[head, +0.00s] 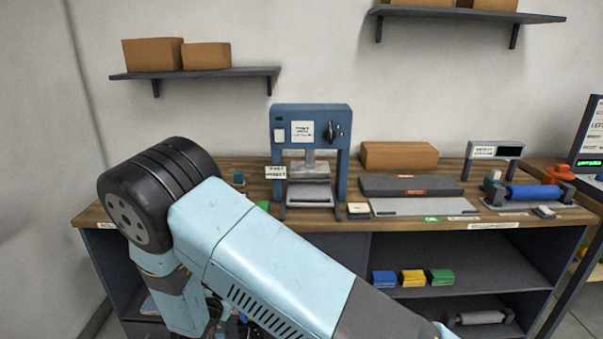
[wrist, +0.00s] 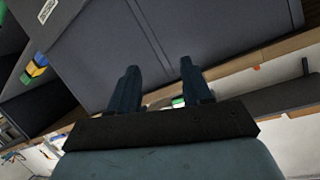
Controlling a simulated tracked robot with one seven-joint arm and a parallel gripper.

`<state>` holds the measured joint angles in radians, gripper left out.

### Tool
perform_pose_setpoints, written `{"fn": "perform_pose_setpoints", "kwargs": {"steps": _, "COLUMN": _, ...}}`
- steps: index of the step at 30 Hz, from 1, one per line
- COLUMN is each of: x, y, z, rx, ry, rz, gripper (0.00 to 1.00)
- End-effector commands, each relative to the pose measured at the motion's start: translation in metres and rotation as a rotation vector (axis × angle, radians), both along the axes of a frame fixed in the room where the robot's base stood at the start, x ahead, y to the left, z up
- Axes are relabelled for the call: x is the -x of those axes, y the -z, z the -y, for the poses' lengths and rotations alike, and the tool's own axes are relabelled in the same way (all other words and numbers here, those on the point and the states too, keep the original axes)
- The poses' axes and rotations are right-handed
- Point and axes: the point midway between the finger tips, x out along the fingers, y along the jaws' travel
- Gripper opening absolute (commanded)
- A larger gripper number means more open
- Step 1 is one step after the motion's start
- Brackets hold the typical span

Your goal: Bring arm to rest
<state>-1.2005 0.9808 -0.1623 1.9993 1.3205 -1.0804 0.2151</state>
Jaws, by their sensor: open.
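My gripper (wrist: 160,80) shows in the wrist view with its two dark fingers apart and nothing between them. Its fingers point toward the dark front panel of the workbench (wrist: 185,40), and I cannot tell how far off that is. In the head view my light blue arm (head: 270,245) crosses the lower middle, in front of the bench. The gripper itself cannot be made out in the head view.
The wooden bench top (head: 470,213) carries a blue press (head: 311,112), a cardboard box (head: 399,156), a dark flat case (head: 410,186) and a blue roller (head: 534,194). Blue, yellow (head: 413,278) and green blocks sit on the shelf below. Wall shelves (head: 195,73) hang above.

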Motion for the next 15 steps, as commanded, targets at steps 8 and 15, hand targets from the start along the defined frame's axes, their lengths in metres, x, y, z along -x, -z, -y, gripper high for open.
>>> {"fn": "perform_pose_setpoints", "kwargs": {"steps": 8, "x": -0.048, "y": -0.073, "z": 0.015, "rx": -0.127, "ry": -0.059, "rz": -0.155, "gripper": 0.49}}
{"fn": "perform_pose_setpoints", "kwargs": {"steps": 15, "x": -0.074, "y": -0.139, "z": 0.039, "rx": -0.207, "ry": -0.138, "rz": -0.259, "gripper": 0.49}}
